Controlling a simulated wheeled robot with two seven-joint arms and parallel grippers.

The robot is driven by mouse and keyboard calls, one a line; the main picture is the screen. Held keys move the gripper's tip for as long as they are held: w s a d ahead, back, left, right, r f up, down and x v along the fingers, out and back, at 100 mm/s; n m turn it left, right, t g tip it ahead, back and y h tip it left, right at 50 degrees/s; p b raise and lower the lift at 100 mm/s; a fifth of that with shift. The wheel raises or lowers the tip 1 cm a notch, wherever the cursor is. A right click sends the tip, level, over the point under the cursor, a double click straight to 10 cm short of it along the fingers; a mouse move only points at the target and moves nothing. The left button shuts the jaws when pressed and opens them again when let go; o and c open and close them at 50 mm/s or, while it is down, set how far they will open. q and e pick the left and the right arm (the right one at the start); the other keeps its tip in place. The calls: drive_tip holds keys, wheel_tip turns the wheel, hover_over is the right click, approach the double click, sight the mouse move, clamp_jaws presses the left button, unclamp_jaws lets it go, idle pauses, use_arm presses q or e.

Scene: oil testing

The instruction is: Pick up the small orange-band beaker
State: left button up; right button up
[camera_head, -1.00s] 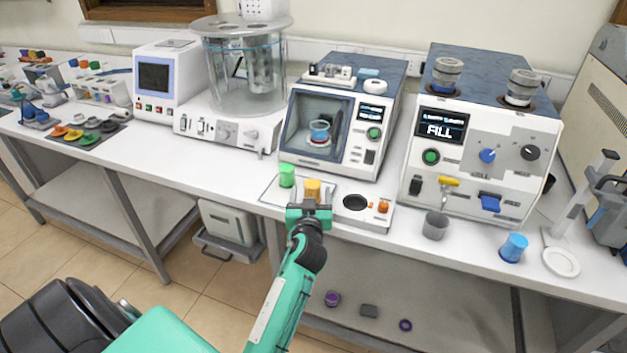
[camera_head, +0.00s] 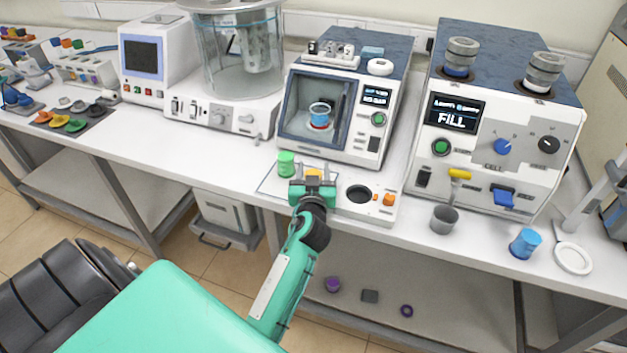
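The orange-band beaker (camera_head: 313,173) stands on the white plate (camera_head: 270,186) in front of the machine with the glass window. Only its upper part shows; my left gripper hides the rest. My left gripper (camera_head: 312,186) is right at the near side of the beaker, reaching in from the front edge of the bench. Its fingertips are hidden or too small to tell whether they are open or closed on the beaker. My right gripper is not in view.
A green-band beaker (camera_head: 286,164) stands close by on the left. A dark round recess (camera_head: 358,194) and an orange knob (camera_head: 389,200) are on the right. Farther right are a grey cup (camera_head: 444,218) and a blue beaker (camera_head: 525,243). The windowed machine (camera_head: 350,95) rises just behind.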

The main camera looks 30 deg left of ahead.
use_arm(q)
drive_tip(key=shift+w+a+f, duration=0.1)
drive_tip(key=c, duration=0.6)
drive_tip(key=shift+r, duration=0.55)
wheel_tip(320, 180, up, 19)
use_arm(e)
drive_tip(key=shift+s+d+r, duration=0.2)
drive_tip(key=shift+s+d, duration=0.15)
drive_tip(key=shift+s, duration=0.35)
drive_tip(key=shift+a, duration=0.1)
